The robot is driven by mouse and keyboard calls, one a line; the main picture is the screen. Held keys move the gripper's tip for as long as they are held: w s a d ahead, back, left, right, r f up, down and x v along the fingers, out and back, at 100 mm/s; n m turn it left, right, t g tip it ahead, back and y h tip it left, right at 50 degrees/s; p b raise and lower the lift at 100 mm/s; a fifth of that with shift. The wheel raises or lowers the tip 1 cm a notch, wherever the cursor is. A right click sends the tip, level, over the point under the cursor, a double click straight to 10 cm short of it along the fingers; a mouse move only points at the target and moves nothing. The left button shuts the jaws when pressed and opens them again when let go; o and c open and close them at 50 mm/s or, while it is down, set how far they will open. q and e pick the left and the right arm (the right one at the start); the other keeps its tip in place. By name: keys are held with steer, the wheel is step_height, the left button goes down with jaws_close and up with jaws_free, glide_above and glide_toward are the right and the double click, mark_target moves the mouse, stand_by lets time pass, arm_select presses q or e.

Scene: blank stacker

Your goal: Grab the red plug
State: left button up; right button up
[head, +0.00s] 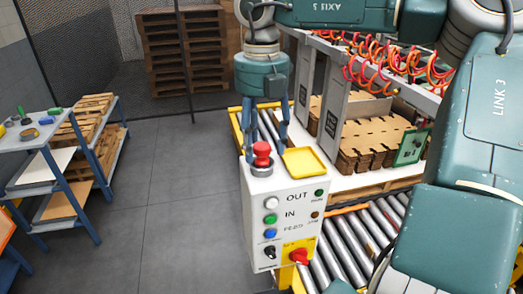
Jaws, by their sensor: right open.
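The red plug (262,150) is a small red knob in a grey round base on top of the white control box. My right gripper (266,151) points down over the box top. It is open, with one blue-grey finger on each side of the plug in the picture. I see no finger clearly touching the plug, and depth between them is hard to tell. My left gripper is not in view.
A yellow tray (305,162) lies just right of the plug. The control box (254,205) has buttons and a red rotary switch (299,257). A roller conveyor (340,245) and cardboard stacks (375,140) are to the right. A blue shelf (62,165) stands left; floor between is clear.

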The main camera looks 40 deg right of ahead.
steer(key=shift+w+d+f, duration=0.1)
steer(key=shift+d+f, duration=0.05)
steer(key=shift+f, duration=1)
steer(key=shift+r, duration=0.1)
steer(key=c, duration=1.3)
